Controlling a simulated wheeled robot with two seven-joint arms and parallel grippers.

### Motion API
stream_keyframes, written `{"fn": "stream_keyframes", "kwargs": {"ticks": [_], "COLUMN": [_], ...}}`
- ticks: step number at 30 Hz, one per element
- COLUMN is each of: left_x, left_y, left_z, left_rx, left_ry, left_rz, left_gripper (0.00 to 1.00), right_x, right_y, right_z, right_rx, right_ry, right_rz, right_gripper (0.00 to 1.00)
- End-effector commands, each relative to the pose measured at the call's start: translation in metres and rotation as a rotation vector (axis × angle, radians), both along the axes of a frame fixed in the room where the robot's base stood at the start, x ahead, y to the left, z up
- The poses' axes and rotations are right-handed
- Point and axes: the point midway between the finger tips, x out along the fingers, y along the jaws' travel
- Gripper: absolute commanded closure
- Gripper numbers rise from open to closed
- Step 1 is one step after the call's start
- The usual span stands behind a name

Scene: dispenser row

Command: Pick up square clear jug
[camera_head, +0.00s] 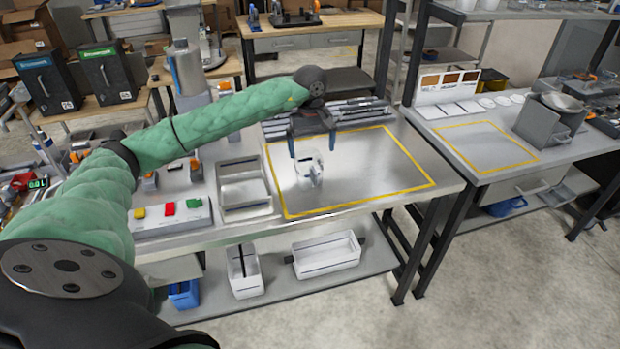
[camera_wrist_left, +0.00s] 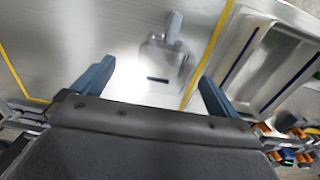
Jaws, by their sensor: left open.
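A clear jug (camera_head: 309,168) stands on the metal table inside the yellow outline, towards its left side. My left gripper (camera_head: 313,150) is open above the jug, with one finger on either side of its top in the head view. In the left wrist view the jug (camera_wrist_left: 162,68) shows ahead of and between the two blue fingers (camera_wrist_left: 154,90), with its handle (camera_wrist_left: 173,25) pointing away. No contact between fingers and jug can be made out. My right gripper is not in view.
A metal tray (camera_head: 245,203) stands just left of the yellow outline (camera_head: 411,155). A panel with coloured buttons (camera_head: 170,222) is further left. The outlined area right of the jug is clear. White bins (camera_head: 327,258) sit on the shelf below.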

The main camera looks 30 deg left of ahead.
Motion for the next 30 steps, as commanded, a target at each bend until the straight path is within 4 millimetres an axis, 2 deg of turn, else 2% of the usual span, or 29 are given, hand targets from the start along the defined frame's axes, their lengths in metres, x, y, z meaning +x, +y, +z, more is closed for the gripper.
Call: {"fn": "stream_keyframes", "kwargs": {"ticks": [1, 6, 11, 24, 30], "left_x": [0.000, 0.000, 0.000, 0.000, -0.002], "left_y": [0.002, 0.006, 0.008, 0.008, 0.009], "left_z": [-0.007, -0.016, -0.018, -0.045, -0.058], "left_rx": [0.005, 0.017, 0.022, 0.023, 0.023], "left_ry": [0.001, 0.004, 0.005, 0.005, 0.007], "left_rz": [0.000, -0.001, -0.001, -0.001, 0.000], "left_gripper": [0.02, 0.02, 0.02, 0.02, 0.02], "right_x": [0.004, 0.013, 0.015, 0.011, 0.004], "right_y": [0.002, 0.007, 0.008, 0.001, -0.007], "right_z": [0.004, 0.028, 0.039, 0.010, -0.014], "right_rx": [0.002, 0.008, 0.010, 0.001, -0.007], "right_ry": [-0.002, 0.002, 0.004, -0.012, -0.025], "right_rz": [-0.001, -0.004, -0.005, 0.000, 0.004], "right_gripper": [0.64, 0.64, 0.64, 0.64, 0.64]}}
